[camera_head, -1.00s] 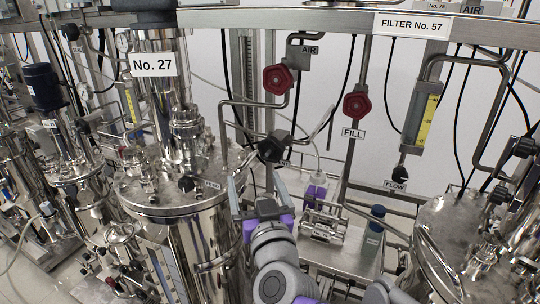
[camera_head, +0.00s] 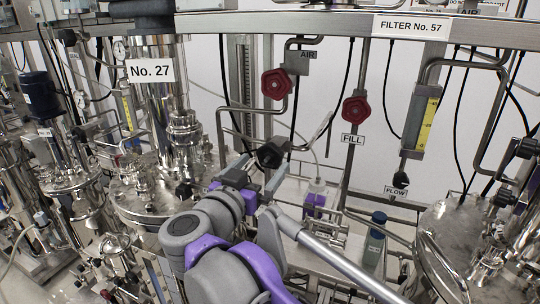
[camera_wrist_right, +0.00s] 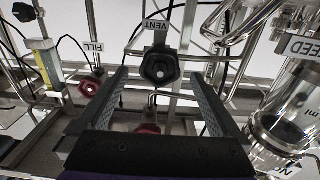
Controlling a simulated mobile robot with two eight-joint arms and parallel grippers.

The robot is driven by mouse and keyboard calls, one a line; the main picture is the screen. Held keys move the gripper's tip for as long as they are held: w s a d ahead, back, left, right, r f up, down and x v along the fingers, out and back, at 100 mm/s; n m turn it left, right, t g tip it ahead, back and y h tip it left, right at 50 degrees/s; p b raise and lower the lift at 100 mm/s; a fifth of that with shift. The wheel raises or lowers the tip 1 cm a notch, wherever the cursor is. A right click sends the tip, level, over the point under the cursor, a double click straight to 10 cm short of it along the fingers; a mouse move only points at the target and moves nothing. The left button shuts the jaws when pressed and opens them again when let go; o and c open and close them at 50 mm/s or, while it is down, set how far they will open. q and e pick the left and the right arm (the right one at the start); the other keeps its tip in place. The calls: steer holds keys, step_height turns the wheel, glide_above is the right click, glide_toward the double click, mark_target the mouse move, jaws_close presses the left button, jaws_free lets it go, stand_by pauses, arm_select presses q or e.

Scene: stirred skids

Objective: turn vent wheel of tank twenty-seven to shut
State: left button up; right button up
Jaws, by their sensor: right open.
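Tank twenty-seven is the steel vessel (camera_head: 190,158) at left with the "No. 27" sign (camera_head: 150,70). Its black vent wheel (camera_head: 270,154) sits on a pipe to the right of the tank, its label hidden in the head view. In the right wrist view the black wheel (camera_wrist_right: 160,66) faces me below a VENT label (camera_wrist_right: 157,25). My right gripper (camera_head: 254,174) is open and empty, with its fingers just in front of and below the wheel. In the wrist view the wheel shows between the two fingertips; contact cannot be told. My left gripper is not in view.
A red AIR wheel (camera_head: 276,84) and a red FILL wheel (camera_head: 356,110) hang to the right. A purple-labelled bottle (camera_head: 315,199) and a blue-capped bottle (camera_head: 374,240) stand on the bench below. A flow gauge (camera_head: 423,120) and another vessel (camera_head: 445,225) are at right.

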mark_target(268, 158)
steer(key=x, duration=0.5)
steer(key=c, duration=1.3)
